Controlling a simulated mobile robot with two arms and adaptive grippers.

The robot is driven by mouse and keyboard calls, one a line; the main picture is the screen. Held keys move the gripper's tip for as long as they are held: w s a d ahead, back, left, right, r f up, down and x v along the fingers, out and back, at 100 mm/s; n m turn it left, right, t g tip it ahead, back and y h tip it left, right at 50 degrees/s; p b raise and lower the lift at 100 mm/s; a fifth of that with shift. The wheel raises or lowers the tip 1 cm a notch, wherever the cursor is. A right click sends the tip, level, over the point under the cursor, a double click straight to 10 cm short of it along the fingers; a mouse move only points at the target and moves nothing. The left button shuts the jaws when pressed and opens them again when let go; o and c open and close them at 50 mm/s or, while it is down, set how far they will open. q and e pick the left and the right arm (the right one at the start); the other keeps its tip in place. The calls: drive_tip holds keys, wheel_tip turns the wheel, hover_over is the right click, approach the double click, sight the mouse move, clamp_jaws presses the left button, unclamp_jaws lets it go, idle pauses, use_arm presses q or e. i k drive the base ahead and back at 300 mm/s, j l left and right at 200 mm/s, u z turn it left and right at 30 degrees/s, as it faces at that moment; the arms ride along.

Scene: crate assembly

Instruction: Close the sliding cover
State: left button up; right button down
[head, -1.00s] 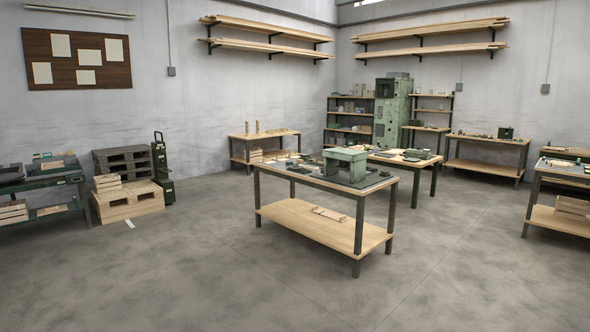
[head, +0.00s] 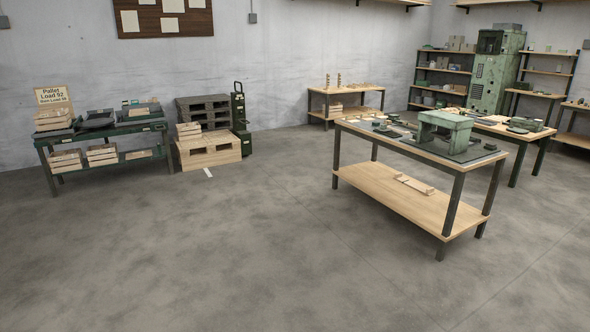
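I cannot make out a sliding cover for certain at this distance. A green machine (head: 444,133) with a flat top and open front stands on the near workbench (head: 408,200), on a dark mat. Wooden crates (head: 102,155) sit on the lower shelf of the green table (head: 105,142) at the left. Several dark trays and a wooden crate are on that table's top, too small to tell if any has a cover. Neither of my grippers is in view.
Pallets (head: 209,149) and a green cart (head: 240,122) stand by the left wall. Shelves and a tall green cabinet (head: 495,72) are at the back right. The floor (head: 200,260) in front is clear.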

sight(384, 128)
drive_tip(key=i, duration=3.8)
